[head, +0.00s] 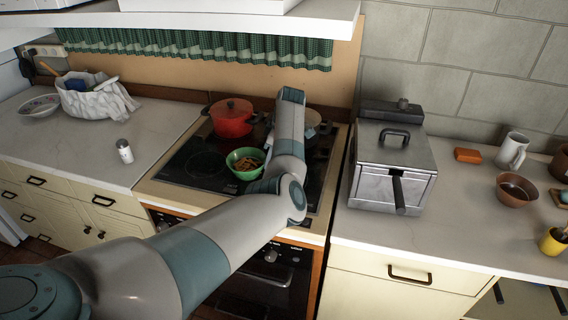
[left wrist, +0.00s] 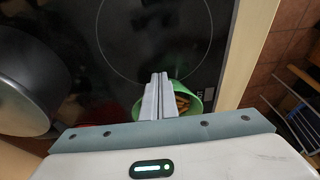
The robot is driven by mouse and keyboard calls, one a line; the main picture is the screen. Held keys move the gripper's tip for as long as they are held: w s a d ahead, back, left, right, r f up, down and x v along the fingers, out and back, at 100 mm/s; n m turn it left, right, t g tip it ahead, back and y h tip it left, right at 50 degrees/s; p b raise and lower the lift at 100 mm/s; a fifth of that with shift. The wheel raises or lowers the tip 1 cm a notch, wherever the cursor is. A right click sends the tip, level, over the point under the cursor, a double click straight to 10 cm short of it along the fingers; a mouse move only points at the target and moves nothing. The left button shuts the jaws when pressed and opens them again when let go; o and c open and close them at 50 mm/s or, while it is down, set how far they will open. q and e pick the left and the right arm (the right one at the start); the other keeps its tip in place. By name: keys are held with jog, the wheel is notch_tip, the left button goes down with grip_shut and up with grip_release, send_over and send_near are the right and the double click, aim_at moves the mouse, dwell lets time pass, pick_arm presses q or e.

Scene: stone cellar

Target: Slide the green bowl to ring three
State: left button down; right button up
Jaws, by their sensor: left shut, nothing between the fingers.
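The green bowl (head: 243,167) holds brown pieces of food and sits on the black glass cooktop (head: 187,162), right of the left front ring marking. In the left wrist view the bowl (left wrist: 198,103) shows behind and beside my fingers. My left gripper (left wrist: 158,80) is shut and empty, its fingers overlapping the bowl's edge; whether they touch it I cannot tell. In the head view my forearm hides the gripper's fingers and part of the cooktop's right half. A large bare ring outline (left wrist: 155,40) shows above the fingers in the wrist view. My right gripper is out of view.
A red lidded pot (head: 231,120) stands at the back left of the cooktop. A grey pan (head: 311,122) stands at the back right, partly hidden by my arm. A steel appliance (head: 393,170) stands on the right counter. The cooktop's front left is clear.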

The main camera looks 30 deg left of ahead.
pick_arm(q)
jog(key=s+a, duration=0.1)
jog(key=a, duration=0.4)
jog(key=s+a, duration=0.1)
jog(key=a, duration=0.4)
jog(key=s+a+b, duration=0.1)
jog(key=a, duration=0.5)
jog(key=shift+s+a, duration=0.1)
jog(key=shift+s, duration=0.3)
